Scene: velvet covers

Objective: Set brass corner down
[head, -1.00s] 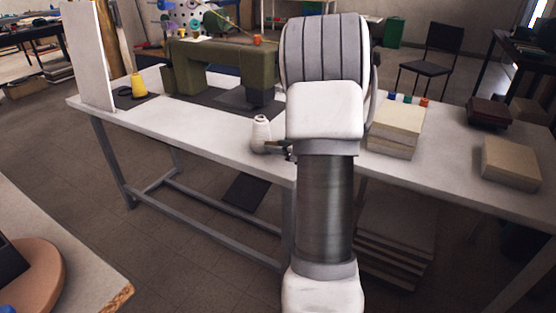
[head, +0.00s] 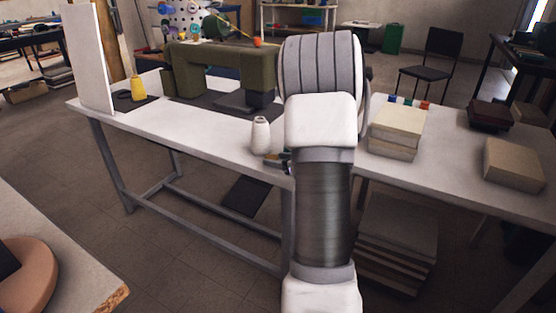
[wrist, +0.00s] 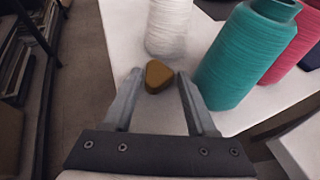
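The brass corner (wrist: 158,76) is a small brown-gold rounded triangular piece. In the wrist view it lies between the tips of my gripper's fingers (wrist: 160,84), with a narrow gap showing on each side. It appears to be at the white table top (wrist: 150,108); whether its underside touches cannot be told. My gripper is open around it. In the head view my gripper (head: 277,161) is low at the table's front edge, partly hidden by my arm, and the brass corner cannot be made out clearly there.
A white thread cone (wrist: 168,25) stands just beyond the corner; it also shows in the head view (head: 260,134). A teal cone (wrist: 245,58) stands close to the right finger, with a red cone (wrist: 285,45) behind. A sewing machine (head: 215,72) and stacked blocks (head: 397,125) flank the arm.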

